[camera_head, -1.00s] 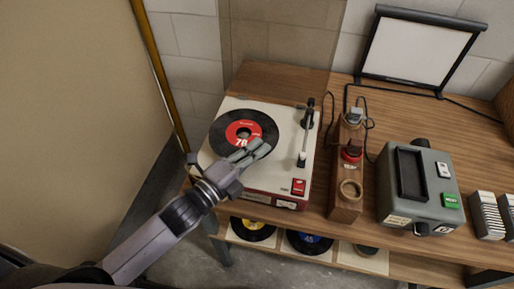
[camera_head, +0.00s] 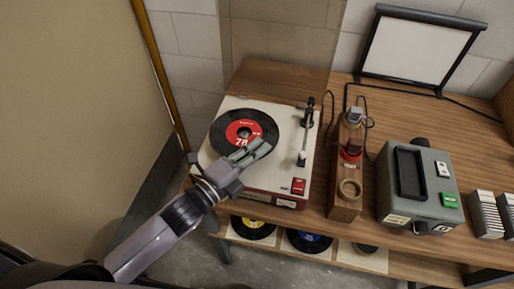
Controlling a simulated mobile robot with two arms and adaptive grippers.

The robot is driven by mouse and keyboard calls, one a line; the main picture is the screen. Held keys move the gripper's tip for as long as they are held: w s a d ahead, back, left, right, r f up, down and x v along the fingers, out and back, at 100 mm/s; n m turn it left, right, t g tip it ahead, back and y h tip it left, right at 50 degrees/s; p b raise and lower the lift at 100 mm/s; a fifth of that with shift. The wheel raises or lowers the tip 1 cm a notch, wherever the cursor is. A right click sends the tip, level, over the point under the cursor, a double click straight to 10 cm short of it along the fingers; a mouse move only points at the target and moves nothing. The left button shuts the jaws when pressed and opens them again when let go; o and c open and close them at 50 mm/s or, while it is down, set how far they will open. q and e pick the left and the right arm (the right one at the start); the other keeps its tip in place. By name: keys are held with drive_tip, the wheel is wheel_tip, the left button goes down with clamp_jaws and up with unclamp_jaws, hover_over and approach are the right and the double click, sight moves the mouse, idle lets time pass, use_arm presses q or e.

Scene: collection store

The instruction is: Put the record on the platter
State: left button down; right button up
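The black record (camera_head: 226,121) with a red label marked 78 lies flat over the platter area of the turntable (camera_head: 284,120), on the left of the bench. The platter beneath is hidden, so I cannot tell whether the record is fully seated. My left gripper (camera_head: 258,147) reaches in from the lower left. Its fingers lie over the record's near right edge and hide part of it. I cannot tell whether they grip the edge or are just apart from it. My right gripper is not in view.
The tonearm (camera_head: 305,135) stands right of the record, clear of it. A wooden block with a red knob (camera_head: 350,153) and a grey device (camera_head: 424,205) stand further right. Other records, one yellow-labelled (camera_head: 252,229) and one blue-labelled (camera_head: 308,241), lie on the shelf below.

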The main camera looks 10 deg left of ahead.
use_arm(q)
drive_tip(key=shift+f, duration=0.1)
drive_tip(key=c, duration=1.7)
unclamp_jaws()
drive_tip(key=shift+s+f, duration=0.1)
drive_tip(key=shift+f, duration=0.2)
drive_tip(key=shift+r, duration=0.2)
drive_tip(key=v, duration=1.2)
drive_tip(key=shift+d, duration=0.1)
